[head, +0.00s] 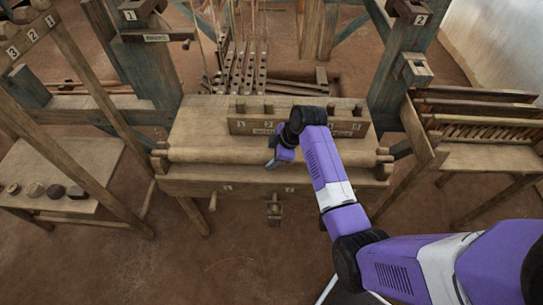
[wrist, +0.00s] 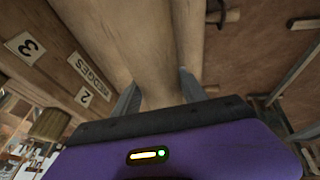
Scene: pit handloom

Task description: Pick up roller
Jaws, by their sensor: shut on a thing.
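The roller (head: 220,154) is a long pale wooden cylinder lying across the front of the loom. Its ends sit at the wooden side brackets of the loom. In the wrist view the roller (wrist: 150,45) runs up the middle of the picture between my fingers. My gripper (head: 273,160) is over the roller near its middle, pointing down. In the wrist view my gripper (wrist: 162,90) has one finger on each side of the roller and is shut on it.
A board marked WEDGES (wrist: 90,77) with numbered slots stands just behind the roller. A low table (head: 85,155) with small round things is at left. A rack of slatted frames (head: 480,118) stands at right. The floor in front is clear.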

